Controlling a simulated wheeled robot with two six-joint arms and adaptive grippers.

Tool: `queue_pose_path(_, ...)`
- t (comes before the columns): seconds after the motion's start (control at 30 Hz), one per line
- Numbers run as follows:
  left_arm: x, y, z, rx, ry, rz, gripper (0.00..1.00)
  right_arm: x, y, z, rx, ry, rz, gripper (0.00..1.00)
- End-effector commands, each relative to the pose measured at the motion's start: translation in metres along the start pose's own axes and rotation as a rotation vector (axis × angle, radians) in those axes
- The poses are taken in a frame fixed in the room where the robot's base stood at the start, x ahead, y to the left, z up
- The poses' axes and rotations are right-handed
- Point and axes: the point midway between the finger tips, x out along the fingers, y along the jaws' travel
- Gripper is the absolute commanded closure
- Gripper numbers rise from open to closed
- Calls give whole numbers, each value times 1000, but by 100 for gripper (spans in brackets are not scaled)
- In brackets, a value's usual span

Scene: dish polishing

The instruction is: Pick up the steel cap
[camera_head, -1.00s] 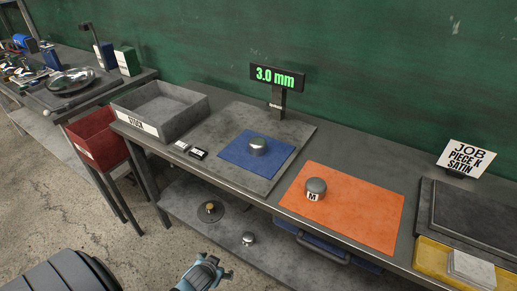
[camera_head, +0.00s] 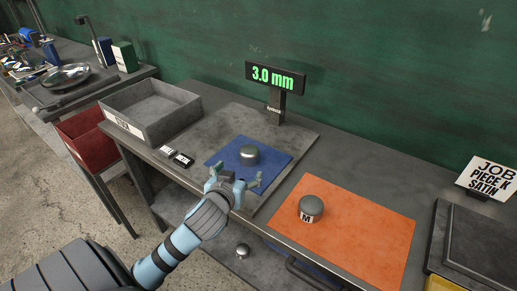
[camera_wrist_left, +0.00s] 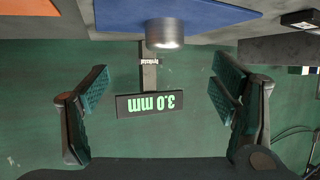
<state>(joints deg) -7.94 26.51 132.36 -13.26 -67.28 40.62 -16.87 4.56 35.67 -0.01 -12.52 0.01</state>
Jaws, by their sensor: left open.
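A short round steel cap (camera_head: 249,154) stands on the blue mat (camera_head: 222,151) at the middle of the bench. It also shows in the left wrist view (camera_wrist_left: 165,34), where the picture is upside down, between and beyond the fingers. My left gripper (camera_head: 236,182) is open and empty at the front edge of the blue mat, a short way in front of the cap and not touching it. My right gripper is not in view.
A sign reading 3.0 mm (camera_head: 276,77) stands behind the blue mat. A JOB PIECE K SATIN card (camera_head: 489,178) stands at right. Another small steel piece (camera_head: 242,250) is on the lower shelf.

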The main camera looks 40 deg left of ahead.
Motion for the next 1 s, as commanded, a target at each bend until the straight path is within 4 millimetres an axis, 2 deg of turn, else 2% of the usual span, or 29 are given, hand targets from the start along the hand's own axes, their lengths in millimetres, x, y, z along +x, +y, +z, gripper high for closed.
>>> queue_pose_path(0.13, 12, -1, -2, -3, 6, -4, 20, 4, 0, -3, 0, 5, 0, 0)
queue_pose_path(0.4, 79, -6, 0, -7, 4, -9, 20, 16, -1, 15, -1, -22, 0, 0)
queue_pose_path(0.57, 100, -7, -1, -5, 5, -8, 20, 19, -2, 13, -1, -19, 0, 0)
queue_pose_path(0.73, 133, -11, 1, -5, 4, -6, 20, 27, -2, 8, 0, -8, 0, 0)
queue_pose_path(0.83, 143, -10, 0, -5, 4, -3, 20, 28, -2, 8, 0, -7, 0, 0)
queue_pose_path(1.0, 143, -10, -1, -4, 4, -2, 20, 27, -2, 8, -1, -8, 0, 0)
